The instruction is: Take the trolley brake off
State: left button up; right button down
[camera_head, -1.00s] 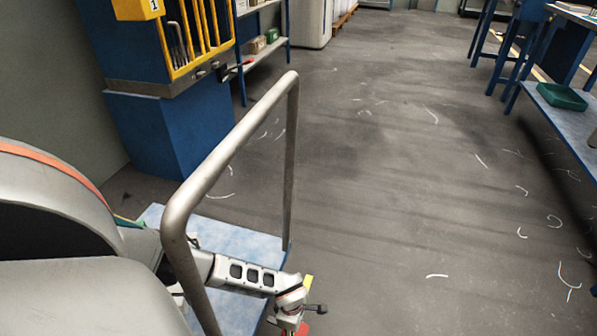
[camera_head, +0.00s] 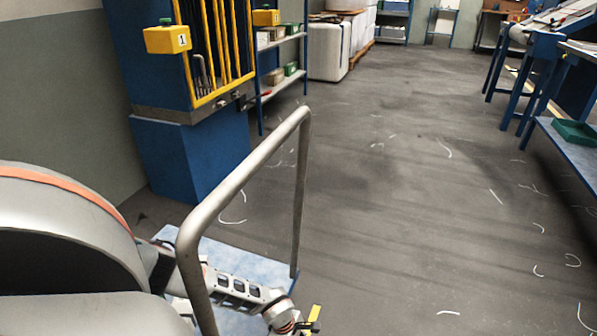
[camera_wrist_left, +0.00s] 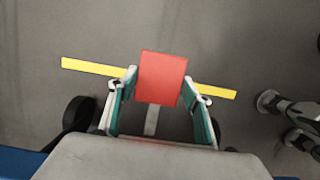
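The trolley shows in the head view as a bent grey metal handle (camera_head: 245,172) over a pale blue deck (camera_head: 240,262). In the left wrist view a red pedal-like plate (camera_wrist_left: 162,78) sits on a grey stem, with a yellow bar (camera_wrist_left: 92,66) crossing behind it. The yellow bar's end also shows in the head view (camera_head: 314,314). My left gripper (camera_wrist_left: 164,86) is open, its teal fingers on either side of the red plate. I cannot tell whether they touch it. In the head view the fingers are hidden below the frame. My right gripper is not seen.
Dark wheels (camera_wrist_left: 78,114) show near the left finger. A blue cabinet with yellow bars (camera_head: 190,155) stands behind the trolley. A blue bench with a green tray (camera_head: 575,132) is at the right. The floor (camera_head: 400,220) between is open, with scattered pale thread-like scraps.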

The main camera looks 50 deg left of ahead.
pick_arm(q)
jog(key=shift+o, duration=1.3)
jog(key=v, duration=1.2)
